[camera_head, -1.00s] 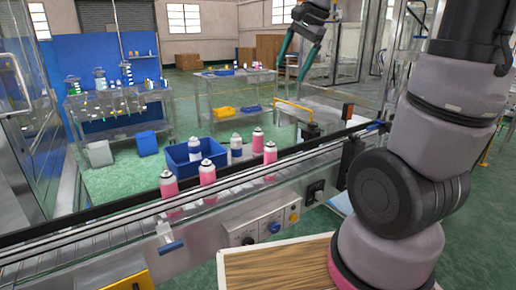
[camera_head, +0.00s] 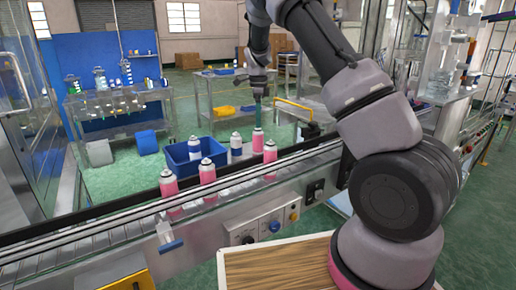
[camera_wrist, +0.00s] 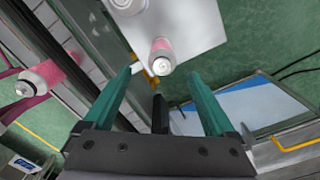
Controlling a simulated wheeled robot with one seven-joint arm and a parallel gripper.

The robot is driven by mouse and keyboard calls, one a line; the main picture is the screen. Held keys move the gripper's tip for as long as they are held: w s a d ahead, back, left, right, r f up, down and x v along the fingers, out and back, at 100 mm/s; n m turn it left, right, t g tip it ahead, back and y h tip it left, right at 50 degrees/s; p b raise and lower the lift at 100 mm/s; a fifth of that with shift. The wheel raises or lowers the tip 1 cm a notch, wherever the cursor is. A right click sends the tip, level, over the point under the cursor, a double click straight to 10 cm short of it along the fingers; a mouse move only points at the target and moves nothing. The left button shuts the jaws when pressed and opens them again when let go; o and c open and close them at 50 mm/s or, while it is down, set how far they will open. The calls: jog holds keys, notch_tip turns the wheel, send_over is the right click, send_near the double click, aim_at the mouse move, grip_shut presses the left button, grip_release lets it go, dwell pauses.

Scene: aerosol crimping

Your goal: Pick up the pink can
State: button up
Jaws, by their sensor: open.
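Several pink cans with white tops stand along the conveyor. In the head view one is at the left (camera_head: 169,186), one nearer the middle (camera_head: 207,174), one at the right (camera_head: 270,153), and one just behind that (camera_head: 258,143). My gripper (camera_head: 258,118) points down right above this rear can, its teal fingers close over the can's top. In the wrist view my gripper (camera_wrist: 160,80) is open and empty, its teal fingers apart. A pink can (camera_wrist: 162,47) shows just beyond the fingertips, roughly centred between them.
A blue crate (camera_head: 180,161) with a blue-and-white can (camera_head: 195,148) is behind the conveyor (camera_head: 110,235). Another blue-and-white can (camera_head: 236,142) stands near the pink ones. A metal table (camera_head: 205,104) is farther back. A wooden-topped surface (camera_head: 280,266) is in front.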

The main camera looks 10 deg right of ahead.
aim_at(258, 142)
jog(key=f, duration=1.1)
jog(key=shift+w, duration=0.2)
grip_shut()
